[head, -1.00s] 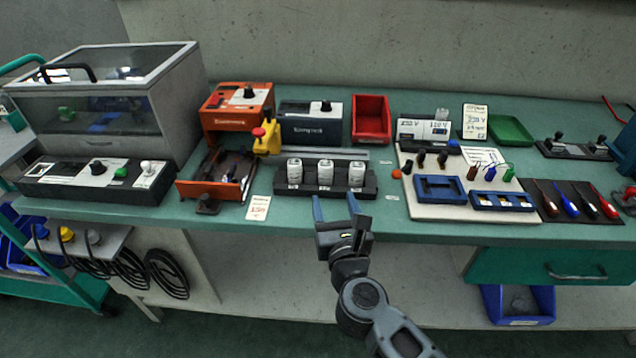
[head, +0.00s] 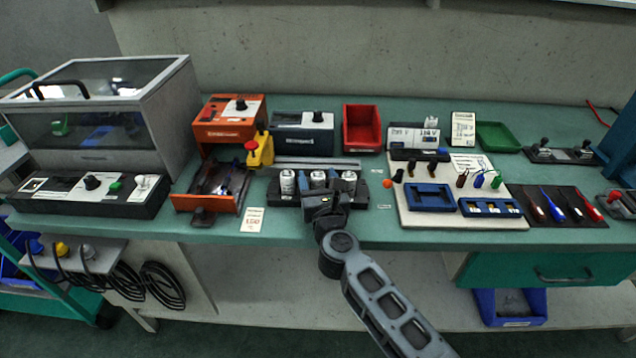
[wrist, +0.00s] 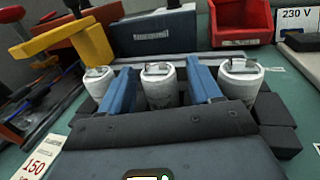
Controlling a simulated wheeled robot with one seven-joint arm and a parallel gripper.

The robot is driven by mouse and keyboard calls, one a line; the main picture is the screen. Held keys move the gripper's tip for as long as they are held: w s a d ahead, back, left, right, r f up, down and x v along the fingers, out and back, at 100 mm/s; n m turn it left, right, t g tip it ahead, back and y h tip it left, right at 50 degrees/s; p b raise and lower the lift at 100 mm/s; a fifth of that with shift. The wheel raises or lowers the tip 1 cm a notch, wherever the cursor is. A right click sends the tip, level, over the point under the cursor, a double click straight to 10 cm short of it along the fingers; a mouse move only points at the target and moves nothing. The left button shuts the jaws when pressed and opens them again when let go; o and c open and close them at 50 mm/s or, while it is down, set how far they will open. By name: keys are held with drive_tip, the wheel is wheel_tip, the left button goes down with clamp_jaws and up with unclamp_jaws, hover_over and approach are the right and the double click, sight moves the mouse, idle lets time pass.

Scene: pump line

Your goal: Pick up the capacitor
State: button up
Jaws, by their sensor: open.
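Three white cylindrical capacitors stand upright in a row in a black holder (head: 372,188) on the green bench. They are the left one (head: 288,183), the middle one (head: 318,178) and the right one (head: 350,182). My gripper (wrist: 159,70) is open, with its blue fingers on either side of the middle capacitor, which also shows in the wrist view (wrist: 160,88). The left (wrist: 97,82) and right (wrist: 240,80) capacitors are outside the fingers. The gripper body hides the lower part of the middle one. I cannot tell whether the fingers touch it.
An orange fixture (head: 208,198) with a yellow clamp (head: 260,152) stands left of the holder. A dark tester (head: 302,138) and a red bin (head: 362,130) stand behind. A white board with blue frames (head: 430,197) lies to the right.

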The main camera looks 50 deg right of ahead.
drive_tip(key=c, duration=1)
